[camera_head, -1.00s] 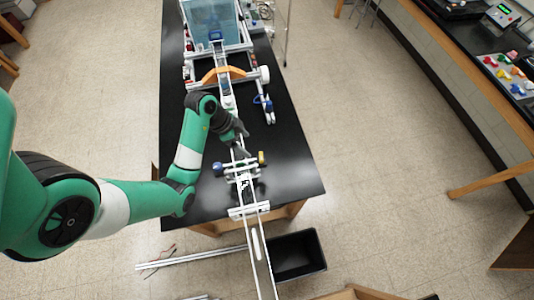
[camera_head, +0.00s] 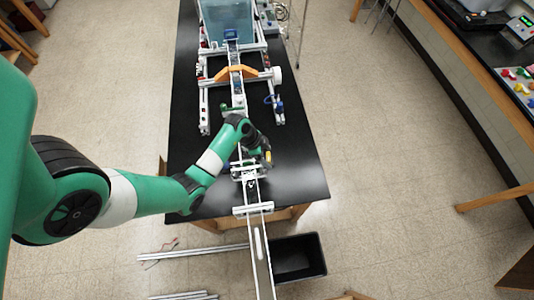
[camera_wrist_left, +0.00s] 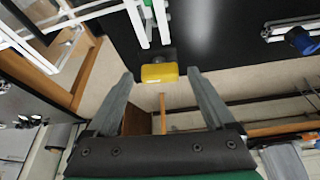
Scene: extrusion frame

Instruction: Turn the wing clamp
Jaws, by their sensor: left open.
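A yellow knob-like piece (camera_head: 268,157), which may be the wing clamp, sticks out on the right of the white extrusion frame (camera_head: 253,210). In the left wrist view the yellow piece (camera_wrist_left: 159,73) sits on a dark stem, centred between the fingertips. My left gripper (camera_wrist_left: 160,78) is open, with one finger on each side of it. I cannot tell whether either finger touches it. In the head view the left gripper (camera_head: 264,151) is above the right side of the frame and partly hides the yellow piece. My right gripper is not in view.
The frame runs along a black-topped table (camera_head: 300,175) and past its front edge. A blue clear tank (camera_head: 227,18) and an orange bracket (camera_head: 236,73) are farther back. A black bin (camera_head: 298,257) stands on the floor. The table's right side is mostly clear.

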